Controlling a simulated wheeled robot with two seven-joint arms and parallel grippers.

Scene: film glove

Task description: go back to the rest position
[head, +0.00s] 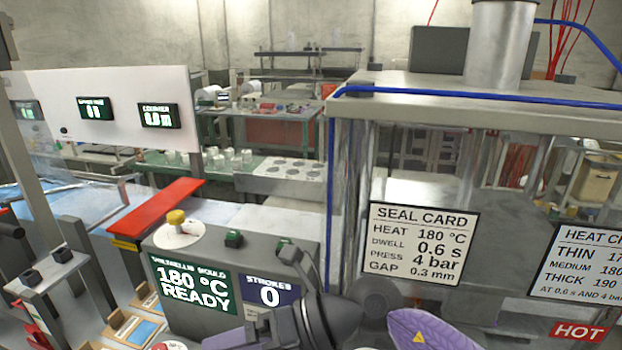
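Parts of my own arm show at the bottom of the head view, as purple links and a dark round joint. A dark, slim, bent piece (292,258) rises from that joint in front of the grey control box (215,262). It may be my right gripper, but its fingertips cannot be made out. It overlaps the box's right green button (283,243) in the picture; I cannot tell if they touch. No object is seen held. My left gripper is not in view.
The box's screen (190,284) reads 180 °C READY; its strokes display (271,294) reads 0. A large press frame (460,105) with a seal card (422,243) fills the right. A red bar (157,212) and small trays (128,328) lie left.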

